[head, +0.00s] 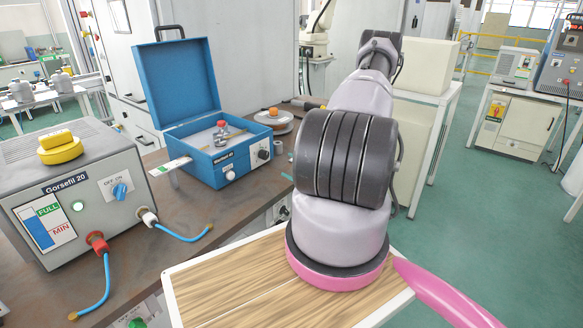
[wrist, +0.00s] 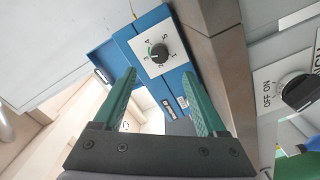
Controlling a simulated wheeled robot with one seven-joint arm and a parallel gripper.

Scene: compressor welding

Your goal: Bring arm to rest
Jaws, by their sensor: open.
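My arm shows in the head view, rising from a pink-ringed base on a wood-topped surface (head: 230,280) and leaning up and away. Its end is hidden behind its own links there. In the wrist view my gripper (wrist: 157,74) is open, its two green fingers apart with nothing between the tips. Beyond the fingers is a blue box face with a numbered dial (wrist: 158,54).
On the brown bench (head: 120,270), left of the arm, stand an open blue case (head: 215,165) and a grey Gorsefil 20 unit (head: 70,200) with blue hoses. A white cabinet (head: 425,75) stands behind the arm. Green floor (head: 465,220) lies open to the right.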

